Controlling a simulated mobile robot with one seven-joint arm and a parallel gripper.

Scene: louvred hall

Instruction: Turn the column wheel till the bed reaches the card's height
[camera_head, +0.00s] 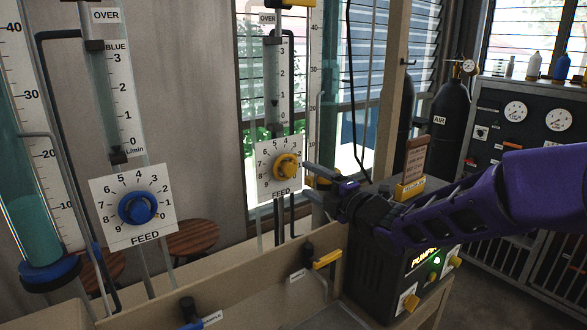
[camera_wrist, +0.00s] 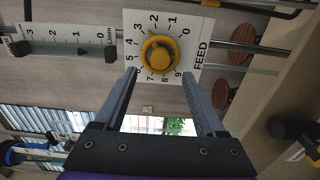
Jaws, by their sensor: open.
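The yellow wheel (camera_head: 286,165) sits on a white FEED dial plate (camera_head: 265,170) numbered around its rim, by the right-hand column with its scale (camera_head: 316,60). In the wrist view the yellow wheel (camera_wrist: 160,53) and its plate (camera_wrist: 140,20) lie just beyond the fingertips. My gripper (camera_head: 308,172) is open; in the wrist view its fingers (camera_wrist: 158,71) point at the wheel, one on either side, with no clear contact. A small printed card (camera_head: 414,158) stands in a yellow holder (camera_head: 409,188) on a dark box, right of the wheel. The right column's bed is hard to make out.
A second column with teal liquid (camera_head: 36,225) and a blue wheel (camera_head: 138,208) stand at left. A bench wall (camera_head: 230,270) with a yellow-handled valve (camera_head: 327,259) runs below. The dark pump box (camera_head: 400,270) is under my arm. Gas cylinders and a gauge panel (camera_head: 515,110) stand behind.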

